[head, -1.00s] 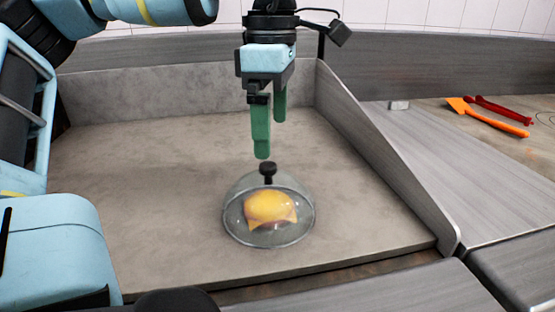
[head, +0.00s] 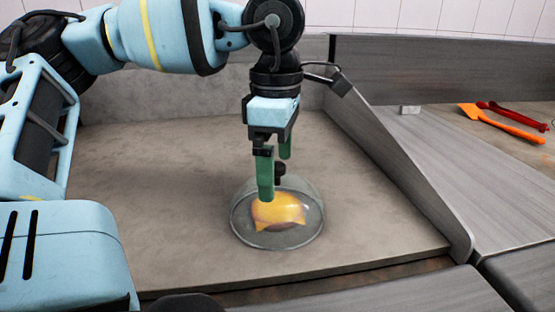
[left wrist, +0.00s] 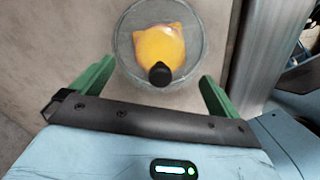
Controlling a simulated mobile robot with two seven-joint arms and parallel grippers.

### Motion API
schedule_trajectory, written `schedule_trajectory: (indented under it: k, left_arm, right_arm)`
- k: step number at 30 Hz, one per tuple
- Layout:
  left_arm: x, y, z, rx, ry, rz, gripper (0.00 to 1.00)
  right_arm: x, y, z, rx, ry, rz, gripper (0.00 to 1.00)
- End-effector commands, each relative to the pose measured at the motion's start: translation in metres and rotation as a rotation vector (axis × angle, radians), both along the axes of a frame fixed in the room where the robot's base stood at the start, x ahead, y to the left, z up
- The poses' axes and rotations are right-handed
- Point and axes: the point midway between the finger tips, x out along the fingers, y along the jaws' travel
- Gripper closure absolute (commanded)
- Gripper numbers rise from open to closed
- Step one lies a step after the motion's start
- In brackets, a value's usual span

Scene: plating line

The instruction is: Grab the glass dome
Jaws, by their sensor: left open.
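The clear glass dome (head: 305,224) stands on the grey counter over a patty topped with yellow cheese (head: 278,211). Its black knob (head: 280,172) is on top. My left gripper (head: 276,176) points down at the dome with its green fingers open, one in front of the knob and one behind it in the head view. In the left wrist view the knob (left wrist: 160,75) lies between the open fingers, a little beyond their tips, with nothing held. I cannot tell whether a finger touches the glass. My right gripper is not in view.
A slanted grey side wall (head: 400,165) bounds the counter on the right. Beyond it, an orange spatula (head: 503,123) and red tongs (head: 512,112) lie on another surface. The counter (head: 150,200) is bare to the left of the dome.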

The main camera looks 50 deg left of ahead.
Motion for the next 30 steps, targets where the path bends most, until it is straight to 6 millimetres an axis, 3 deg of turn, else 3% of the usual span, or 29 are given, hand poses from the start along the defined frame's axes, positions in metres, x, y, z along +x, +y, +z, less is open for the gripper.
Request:
schedule_trajectory:
  k: [3,11,27,30]
  left_arm:
    - [-0.0001,0.0,-0.0116,0.001,0.001,0.0,0.0]
    - [0.0001,-0.0001,-0.0137,0.001,-0.001,0.001,0.0]
    - [0.0002,-0.0001,-0.0133,0.001,-0.002,0.0,0.68]
    - [0.0001,-0.0001,-0.0133,0.001,-0.001,0.0,0.68]
  right_arm:
    - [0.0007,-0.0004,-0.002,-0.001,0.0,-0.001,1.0]
    - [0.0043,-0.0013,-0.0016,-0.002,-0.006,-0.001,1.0]
    - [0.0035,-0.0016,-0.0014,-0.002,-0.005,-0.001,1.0]
    - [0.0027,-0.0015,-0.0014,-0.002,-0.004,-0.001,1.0]
